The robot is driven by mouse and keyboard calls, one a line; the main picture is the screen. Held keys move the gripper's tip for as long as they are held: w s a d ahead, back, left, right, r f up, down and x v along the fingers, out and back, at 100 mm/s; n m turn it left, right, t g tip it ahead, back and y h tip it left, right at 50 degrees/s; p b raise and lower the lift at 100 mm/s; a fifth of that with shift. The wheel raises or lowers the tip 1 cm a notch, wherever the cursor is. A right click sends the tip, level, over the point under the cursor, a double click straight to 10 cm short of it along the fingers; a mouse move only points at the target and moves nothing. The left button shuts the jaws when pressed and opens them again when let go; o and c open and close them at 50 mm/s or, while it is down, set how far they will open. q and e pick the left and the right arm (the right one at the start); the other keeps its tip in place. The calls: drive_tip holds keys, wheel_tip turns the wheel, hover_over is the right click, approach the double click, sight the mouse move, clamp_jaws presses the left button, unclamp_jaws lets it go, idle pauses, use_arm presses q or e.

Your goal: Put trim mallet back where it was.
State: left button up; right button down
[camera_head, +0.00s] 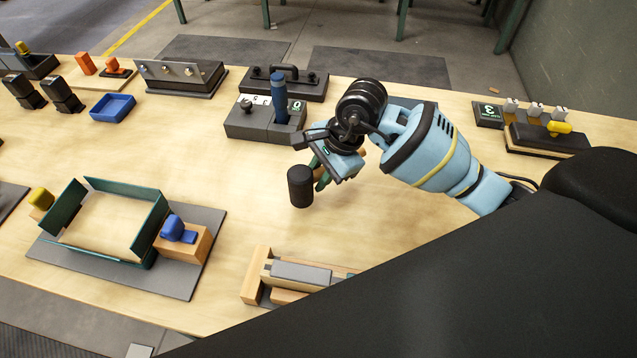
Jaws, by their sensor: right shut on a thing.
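My right gripper (328,172) is shut on the trim mallet, over the middle of the wooden table. The mallet's black cylindrical head (300,186) shows just left of the fingers. Its handle is mostly hidden by the gripper. The head appears to be above the tabletop, but its exact height is hard to tell. My left gripper is not in view.
A wooden holder with a grey block (301,273) stands below the gripper, partly hidden by my body. A green-walled frame (149,232) is at left. A grey box with a blue lever (281,98) stands behind the gripper. Table space left of the mallet is clear.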

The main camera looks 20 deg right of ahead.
drive_tip(key=shift+f, duration=1.55)
drive_tip(key=shift+f, duration=0.1)
drive_tip(key=shift+f, duration=0.15)
drive_tip(key=c, duration=1.2)
unclamp_jaws()
drive_tip(key=shift+c, duration=0.2)
drive_tip(key=shift+d+r, duration=0.1)
drive_tip(key=shift+r, duration=0.45)
drive_tip(key=v, duration=1.1)
drive_tip(key=shift+s, duration=0.15)
